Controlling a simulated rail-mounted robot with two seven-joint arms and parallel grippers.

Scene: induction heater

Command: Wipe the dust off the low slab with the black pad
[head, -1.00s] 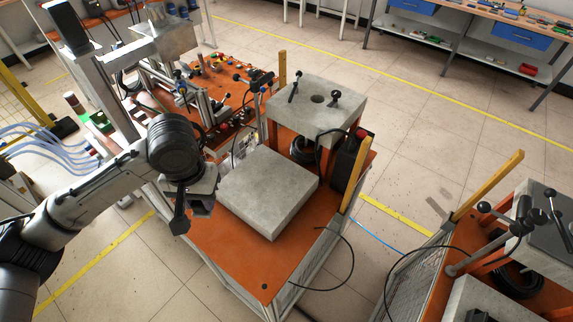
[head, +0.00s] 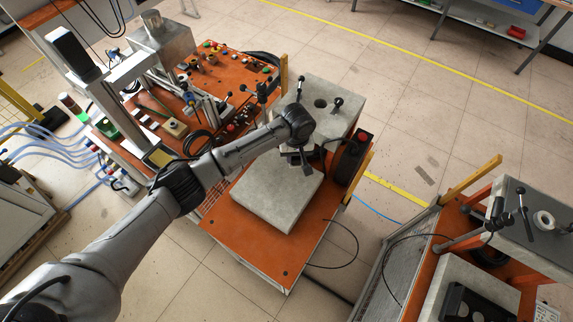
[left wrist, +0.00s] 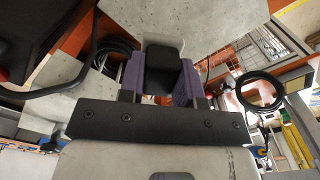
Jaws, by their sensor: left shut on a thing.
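The low slab (head: 270,208) is a grey concrete block lying on the orange bench top. My left gripper (head: 306,168) hangs over its far right part, near the raised block. In the left wrist view my left gripper (left wrist: 160,75) has purple fingers shut on the black pad (left wrist: 163,68). The pad is mostly hidden in the head view, and I cannot tell whether it touches the slab. Dust on the slab is too faint to make out. My right gripper is not in view.
A raised concrete block (head: 340,118) with black clamp levers stands just behind the low slab. A black box (head: 354,155) and a yellow post (head: 358,179) stand to its right. A second bench (head: 430,262) is at the right. The orange top (head: 270,258) in front is clear.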

